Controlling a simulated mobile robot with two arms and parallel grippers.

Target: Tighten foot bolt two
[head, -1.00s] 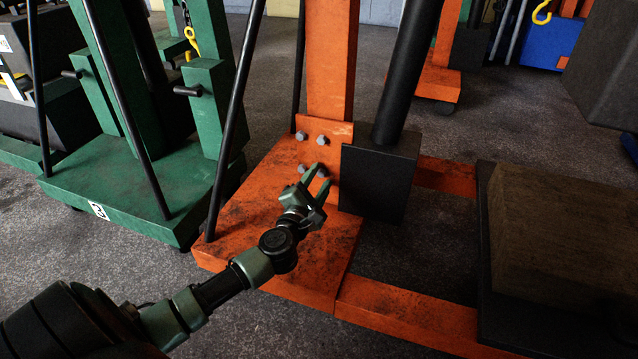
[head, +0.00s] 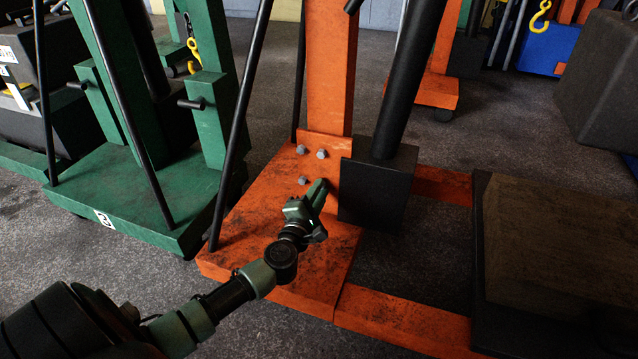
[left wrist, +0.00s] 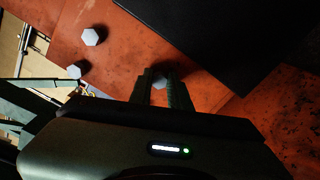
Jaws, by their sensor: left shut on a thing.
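Grey hex foot bolts sit on the orange plate (head: 336,150) at the foot of the orange post. In the head view I see an upper left bolt (head: 301,149), an upper right bolt (head: 322,154) and a lower left bolt (head: 303,180). My left gripper (head: 322,187) is at the lower right spot and hides what is there. In the left wrist view its fingers (left wrist: 160,90) are shut on a lower right bolt (left wrist: 161,81). Two other bolts, (left wrist: 91,37) and (left wrist: 75,71), stand free to the left. I cannot tell bolt numbers. My right gripper is not in view.
A black block (head: 378,190) with a slanted black cylinder (head: 409,80) stands close right of the gripper. A slanted black rod (head: 238,130) rises at the left of the orange base (head: 290,265). A green jack (head: 140,190) stands farther left.

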